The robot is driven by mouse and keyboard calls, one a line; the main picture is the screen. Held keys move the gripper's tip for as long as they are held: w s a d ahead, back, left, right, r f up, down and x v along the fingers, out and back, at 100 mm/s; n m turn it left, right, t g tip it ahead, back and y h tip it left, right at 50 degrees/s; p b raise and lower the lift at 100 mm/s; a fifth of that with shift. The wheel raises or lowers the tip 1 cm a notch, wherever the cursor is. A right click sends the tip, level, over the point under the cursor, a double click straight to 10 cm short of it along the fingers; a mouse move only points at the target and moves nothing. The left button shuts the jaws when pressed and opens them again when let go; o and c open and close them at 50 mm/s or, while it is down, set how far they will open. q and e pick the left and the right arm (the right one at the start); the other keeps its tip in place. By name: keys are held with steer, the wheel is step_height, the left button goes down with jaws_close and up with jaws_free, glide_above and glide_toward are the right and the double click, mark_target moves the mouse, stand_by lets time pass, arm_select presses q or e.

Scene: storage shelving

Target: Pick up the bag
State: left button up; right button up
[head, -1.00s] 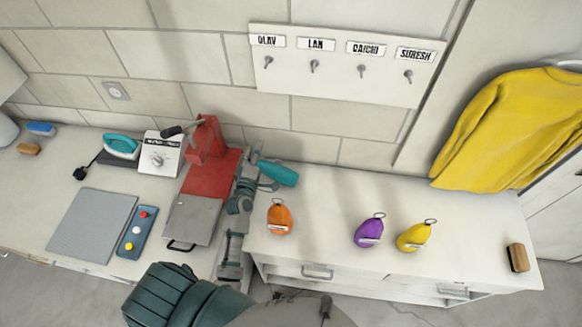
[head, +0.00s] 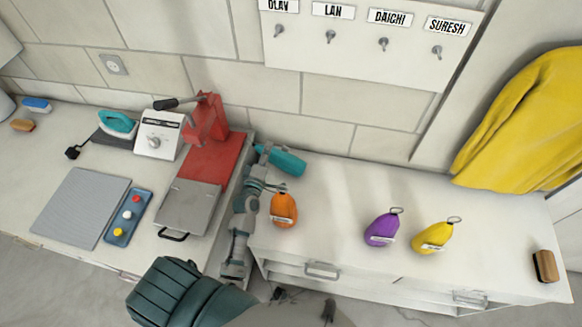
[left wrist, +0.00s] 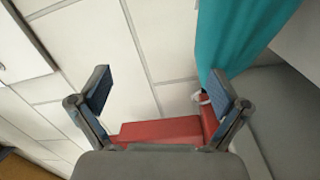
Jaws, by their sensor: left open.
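Three small bags with loops on top stand on the white counter: an orange bag (head: 284,210), a purple bag (head: 382,229) and a yellow bag (head: 433,237). The purple and yellow bags show pale labels. My left arm reaches up to the left of the orange bag. My left gripper (head: 272,187) is small and partly hidden, close to the orange bag's top; contact cannot be told. In the left wrist view its two fingers (left wrist: 163,97) are spread with nothing between them. No bag is recognisable in that view. My right gripper is not in view.
A red press (head: 205,150) stands left of my arm. A teal object (head: 283,161) lies behind the gripper; whether it is part of my arm is unclear. A name board with hooks (head: 350,45) hangs above. A brush (head: 545,266) is far right. Counter behind the bags is clear.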

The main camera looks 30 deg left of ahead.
mark_target(273, 148)
arm_select(q)
steer(key=f, duration=0.2)
steer(key=f+b, duration=0.1)
steer(key=f, duration=0.2)
steer(key=f+b, duration=0.1)
steer(key=f, duration=0.1)
steer(key=shift+a+f, duration=0.2)
steer(key=shift+a, duration=0.1)
steer(key=shift+w+a+f, duration=0.15)
steer(key=shift+w, duration=1.05)
steer(key=w, duration=0.4)
steer(key=shift+a, duration=0.25)
steer(key=shift+w+a, duration=0.2)
steer(key=shift+w, duration=0.3)
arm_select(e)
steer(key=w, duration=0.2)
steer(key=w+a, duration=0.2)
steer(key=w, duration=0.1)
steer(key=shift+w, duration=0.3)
